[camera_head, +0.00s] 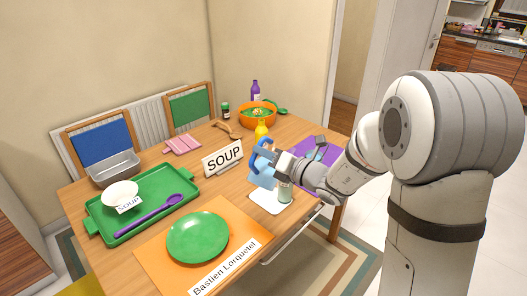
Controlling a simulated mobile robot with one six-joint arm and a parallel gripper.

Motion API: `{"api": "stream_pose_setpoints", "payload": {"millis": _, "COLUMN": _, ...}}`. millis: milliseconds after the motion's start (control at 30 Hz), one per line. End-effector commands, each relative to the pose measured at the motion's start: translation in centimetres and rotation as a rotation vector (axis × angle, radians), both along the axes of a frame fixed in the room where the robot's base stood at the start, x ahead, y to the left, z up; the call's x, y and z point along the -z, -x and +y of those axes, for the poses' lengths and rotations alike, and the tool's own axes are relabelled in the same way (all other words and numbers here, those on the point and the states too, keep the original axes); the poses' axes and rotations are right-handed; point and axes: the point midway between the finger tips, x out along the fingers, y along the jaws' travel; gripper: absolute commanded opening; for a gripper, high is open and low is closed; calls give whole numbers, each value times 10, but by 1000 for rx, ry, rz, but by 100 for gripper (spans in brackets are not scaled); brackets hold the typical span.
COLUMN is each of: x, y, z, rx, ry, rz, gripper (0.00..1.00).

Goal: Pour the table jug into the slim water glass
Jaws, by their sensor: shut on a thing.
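The table jug (262,179) is light blue with a darker blue handle, near the right front part of the table. My gripper (279,163) is shut on the jug and covers part of it. The jug looks tilted and held above the table. The slim water glass (285,192) looks like the pale greenish upright shape just right of and below the jug, close under my gripper. It stands on a white mat (263,204). What is inside the jug or the glass cannot be made out.
A SOUP sign (223,159) is to the left. A green plate (198,238) lies in front left, a green tray (150,187) farther left. A purple mat (325,151) is partly behind my arm.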

Motion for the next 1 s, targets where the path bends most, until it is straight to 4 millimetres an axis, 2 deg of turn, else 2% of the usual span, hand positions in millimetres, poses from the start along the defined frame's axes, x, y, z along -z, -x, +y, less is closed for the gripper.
{"api": "stream_pose_setpoints", "payload": {"millis": 1000, "x": -4, "y": -6, "z": -4, "rx": 0, "ry": -59, "rz": 79, "gripper": 0}}
